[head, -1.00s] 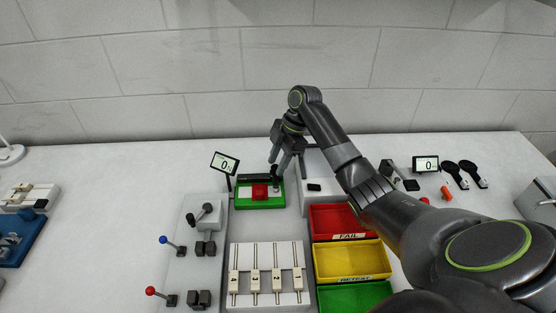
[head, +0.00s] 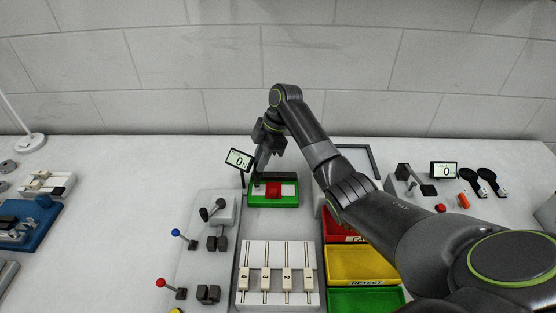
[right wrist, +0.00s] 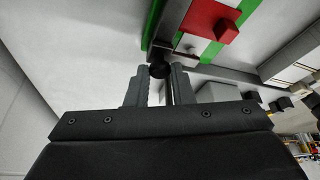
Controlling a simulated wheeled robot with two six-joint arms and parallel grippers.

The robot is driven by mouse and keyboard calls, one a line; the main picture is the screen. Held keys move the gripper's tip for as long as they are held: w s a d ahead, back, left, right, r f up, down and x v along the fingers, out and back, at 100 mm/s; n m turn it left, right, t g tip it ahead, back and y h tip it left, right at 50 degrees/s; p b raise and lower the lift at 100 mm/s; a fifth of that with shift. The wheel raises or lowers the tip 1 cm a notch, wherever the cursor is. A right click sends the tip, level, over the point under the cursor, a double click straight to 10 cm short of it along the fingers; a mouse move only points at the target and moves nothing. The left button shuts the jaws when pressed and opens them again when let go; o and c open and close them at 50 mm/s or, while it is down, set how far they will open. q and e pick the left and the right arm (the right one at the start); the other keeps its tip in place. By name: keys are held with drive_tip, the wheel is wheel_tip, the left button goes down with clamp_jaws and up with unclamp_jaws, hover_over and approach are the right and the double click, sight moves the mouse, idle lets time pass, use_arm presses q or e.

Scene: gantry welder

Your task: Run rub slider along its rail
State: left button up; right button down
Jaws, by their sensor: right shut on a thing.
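The rub rig is a green-framed tray (head: 286,203) at the back of the bench, with a red block (head: 273,190) on a white bed. Its dark rail (right wrist: 172,22) shows in the right wrist view. My right gripper (head: 259,178) reaches down at the tray's left end. In the right wrist view its two fingers (right wrist: 160,84) are shut on the dark round knob (right wrist: 160,70) of the rub slider. The gripper partly hides the rail in the head view. My left gripper is not in view.
A small display (head: 239,160) reading 0 stands just left of the tray. A panel of white numbered sliders (head: 277,270) lies in front. Red, yellow (head: 361,267) and green bins stand to the right, below my right arm. Levers (head: 192,243) stand at front left.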

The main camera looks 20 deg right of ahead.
drive_tip(key=shift+a+r, duration=0.1)
drive_tip(key=shift+w, duration=0.1)
drive_tip(key=c, duration=1.3)
unclamp_jaws()
drive_tip(key=shift+a, duration=0.2)
drive_tip(key=shift+o, duration=0.2)
drive_tip(key=shift+d, duration=0.1)
drive_tip(key=shift+d+r, duration=0.25)
drive_tip(key=shift+r, duration=0.1)
drive_tip(key=p+v, duration=0.6)
drive_tip(key=v, duration=1)
drive_tip(key=shift+r, duration=0.25)
